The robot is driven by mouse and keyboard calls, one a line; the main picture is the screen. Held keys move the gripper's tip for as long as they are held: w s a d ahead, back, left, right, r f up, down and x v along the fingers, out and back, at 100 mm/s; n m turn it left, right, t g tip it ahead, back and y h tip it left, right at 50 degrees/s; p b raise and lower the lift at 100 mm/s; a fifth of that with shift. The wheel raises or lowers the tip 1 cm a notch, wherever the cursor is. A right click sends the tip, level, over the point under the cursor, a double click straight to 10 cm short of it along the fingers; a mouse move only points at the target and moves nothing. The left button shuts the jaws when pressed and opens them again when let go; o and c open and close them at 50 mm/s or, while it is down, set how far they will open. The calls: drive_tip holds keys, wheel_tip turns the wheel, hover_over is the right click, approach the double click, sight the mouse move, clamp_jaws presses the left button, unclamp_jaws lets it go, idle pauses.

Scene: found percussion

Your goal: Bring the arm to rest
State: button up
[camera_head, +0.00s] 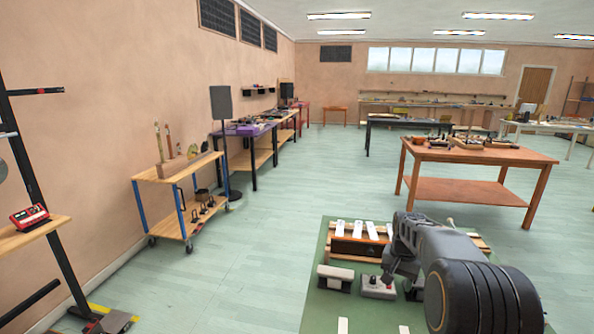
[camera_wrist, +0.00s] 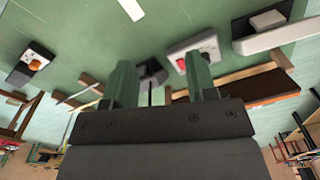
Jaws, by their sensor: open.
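My gripper (camera_wrist: 162,78) is open in the wrist view, with two green fingers spread apart and a dark pedal-like object seen beyond the gap. In the head view my dark grey arm reaches in from the lower right over a green-topped surface (camera_head: 318,312), and the gripper end is largely hidden by the arm. A light box with a red button (camera_head: 376,290) lies close below the arm's end; it also shows in the wrist view (camera_wrist: 181,65) beyond the right finger. I see nothing held between the fingers.
A wooden rack with white bars (camera_head: 343,228) stands behind the boxes on the green surface. A grey-topped block (camera_head: 335,274) sits left of the red-button box. A box with an orange knob (camera_wrist: 34,65) lies left in the wrist view. A wheeled cart (camera_head: 165,185) stands left; open floor lies between.

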drive_tip(key=s+a+r+n+t+p, duration=0.1)
drive_tip(key=s+a+r+n, duration=0.1)
drive_tip(key=s, duration=0.5)
drive_tip(key=s+a+r+n+t+p, duration=0.1)
drive_tip(key=s+a+r+n, duration=0.1)
drive_tip(key=s+a, duration=0.3)
drive_tip(key=s+a+r+n+t+p, duration=0.1)
drive_tip(key=s+a, duration=0.3)
drive_tip(key=s, duration=0.7)
drive_tip(key=shift+a+r+n, duration=0.25)
drive_tip(key=shift+r+n, duration=0.45)
drive_tip(key=shift+r, duration=0.2)
